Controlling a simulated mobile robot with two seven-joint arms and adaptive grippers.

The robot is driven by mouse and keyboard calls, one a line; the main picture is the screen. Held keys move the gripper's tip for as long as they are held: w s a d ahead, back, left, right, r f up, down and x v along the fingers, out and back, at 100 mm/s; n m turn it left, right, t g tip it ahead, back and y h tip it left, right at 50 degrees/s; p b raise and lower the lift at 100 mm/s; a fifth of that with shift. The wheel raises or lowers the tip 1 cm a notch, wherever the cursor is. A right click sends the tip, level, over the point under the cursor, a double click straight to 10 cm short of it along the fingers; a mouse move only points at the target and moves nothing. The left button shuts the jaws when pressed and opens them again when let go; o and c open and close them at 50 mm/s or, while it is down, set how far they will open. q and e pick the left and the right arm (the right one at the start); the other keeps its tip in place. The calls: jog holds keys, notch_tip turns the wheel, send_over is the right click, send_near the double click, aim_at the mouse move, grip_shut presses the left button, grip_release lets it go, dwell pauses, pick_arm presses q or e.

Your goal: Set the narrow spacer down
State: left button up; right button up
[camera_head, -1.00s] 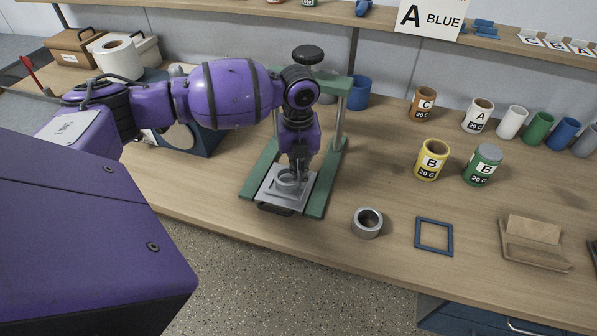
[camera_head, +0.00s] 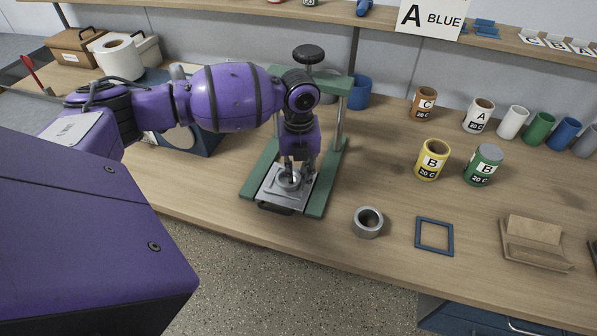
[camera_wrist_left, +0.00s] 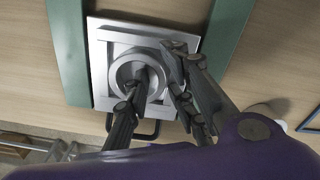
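The narrow spacer, a grey ring (camera_head: 289,188), sits on the square metal plate (camera_head: 271,190) at the foot of the green press. In the left wrist view the ring (camera_wrist_left: 117,75) lies flat near the middle of the plate (camera_wrist_left: 101,45). My left gripper (camera_head: 297,177) is low over the ring with its fingers apart. In the wrist view the gripper (camera_wrist_left: 156,64) has one fingertip over the ring's hole and the other beyond its right side. Whether a finger still touches the ring I cannot tell. My right gripper is not in view.
A thicker grey ring (camera_head: 367,223), a blue square frame (camera_head: 434,253) and a wooden block holder (camera_head: 533,255) lie to the right. Several labelled cups, including a yellow one (camera_head: 432,160), stand behind them.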

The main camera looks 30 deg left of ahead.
aim_at(298, 177)
pick_arm(q)
notch_tip(298, 177, up, 12)
jog(key=shift+r, duration=0.15)
dwell(0.3)
